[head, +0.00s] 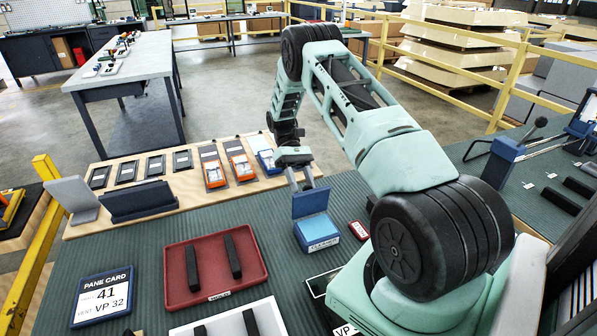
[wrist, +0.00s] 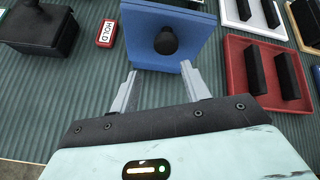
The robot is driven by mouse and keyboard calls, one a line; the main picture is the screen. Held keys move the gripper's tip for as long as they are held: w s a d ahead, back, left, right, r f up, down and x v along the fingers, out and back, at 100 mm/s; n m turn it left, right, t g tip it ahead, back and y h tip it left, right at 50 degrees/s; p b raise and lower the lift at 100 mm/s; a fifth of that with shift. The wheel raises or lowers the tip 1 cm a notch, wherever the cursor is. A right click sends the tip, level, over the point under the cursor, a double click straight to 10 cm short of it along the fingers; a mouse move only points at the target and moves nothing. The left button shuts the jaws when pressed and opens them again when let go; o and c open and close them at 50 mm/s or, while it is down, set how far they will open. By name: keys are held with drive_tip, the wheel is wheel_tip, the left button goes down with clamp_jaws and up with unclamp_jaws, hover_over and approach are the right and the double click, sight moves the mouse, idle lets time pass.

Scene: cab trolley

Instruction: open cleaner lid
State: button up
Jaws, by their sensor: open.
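The cleaner box (head: 318,237) is a small blue box with a white "CLEANER" label, standing on the ridged dark green mat. Its blue lid (head: 311,202) stands raised, near upright, at the box's far edge. In the wrist view the lid (wrist: 140,38) shows its face with a round black knob (wrist: 166,40) towards me. My gripper (head: 300,180) is open and empty, just beyond and above the lid. In the wrist view its fingers (wrist: 161,82) are spread below the knob; I cannot tell whether they touch the lid. The lid hides the box's inside in the wrist view.
A red tray (head: 180,297) with two black bars lies left of the box. A white tray (head: 272,308) lies nearer, and a red "HOLD" tag (head: 358,230) lies to the right. A wooden board (head: 128,168) with several devices lies behind.

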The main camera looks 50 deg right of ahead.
drive_tip(key=p+v, duration=0.2)
drive_tip(key=v, duration=0.9)
drive_tip(key=shift+w+r, duration=0.15)
drive_tip(key=shift+w, duration=0.05)
drive_tip(key=shift+d, duration=0.15)
